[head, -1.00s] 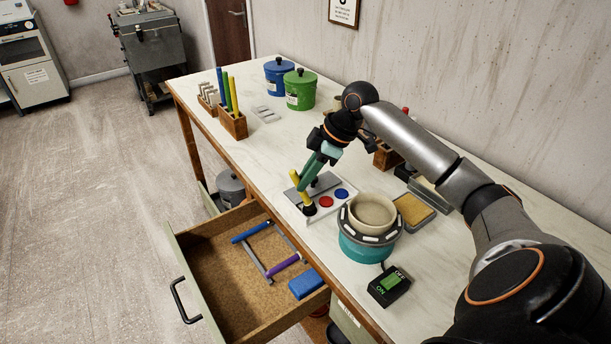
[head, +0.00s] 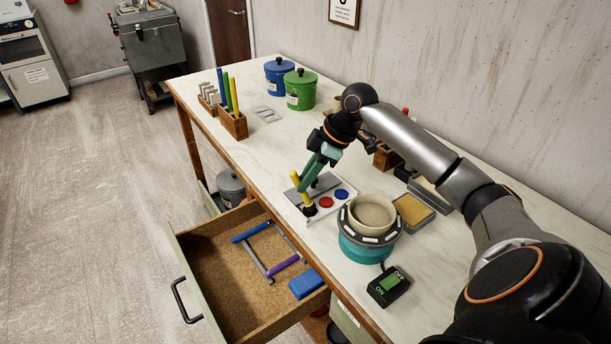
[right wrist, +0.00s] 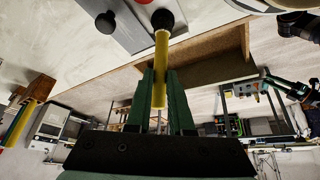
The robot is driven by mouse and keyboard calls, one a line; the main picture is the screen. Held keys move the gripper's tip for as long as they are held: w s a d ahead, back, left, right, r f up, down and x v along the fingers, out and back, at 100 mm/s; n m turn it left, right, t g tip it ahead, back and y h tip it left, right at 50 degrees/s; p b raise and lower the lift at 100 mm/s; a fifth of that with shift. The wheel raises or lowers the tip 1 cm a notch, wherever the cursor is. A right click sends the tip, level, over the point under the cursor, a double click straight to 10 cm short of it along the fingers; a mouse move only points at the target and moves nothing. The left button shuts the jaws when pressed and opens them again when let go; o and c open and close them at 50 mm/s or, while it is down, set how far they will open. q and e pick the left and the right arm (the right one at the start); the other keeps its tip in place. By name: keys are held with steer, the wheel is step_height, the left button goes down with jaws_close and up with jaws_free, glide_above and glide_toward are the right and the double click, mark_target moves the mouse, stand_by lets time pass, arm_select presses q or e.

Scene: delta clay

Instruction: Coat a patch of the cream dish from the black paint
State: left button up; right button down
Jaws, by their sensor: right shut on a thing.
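My right gripper (head: 304,184) is shut on a yellow brush (head: 297,185) with a black tip. The brush tilts, tip down, at the near edge of the white paint palette (head: 342,206), which shows a red and a blue spot. In the right wrist view the brush (right wrist: 161,65) stands between the green fingers. The cream dish (head: 372,214) sits upright on a teal wheel (head: 366,248), right of the brush. A green-fingered piece, possibly my left gripper (right wrist: 288,86), shows small and unclear there.
A switch box (head: 389,286) stands in front of the wheel. An open drawer (head: 215,275) holds blue and purple tools. A sponge tray (head: 413,210) lies right of the dish. Blue (head: 279,76) and green (head: 300,90) pots and a tool holder (head: 232,124) stand farther back.

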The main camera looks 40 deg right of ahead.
steer(key=shift+r+p, duration=2.3)
steer(key=shift+p, duration=0.1)
steer(key=shift+r+p, duration=0.65)
steer(key=shift+r, duration=0.5)
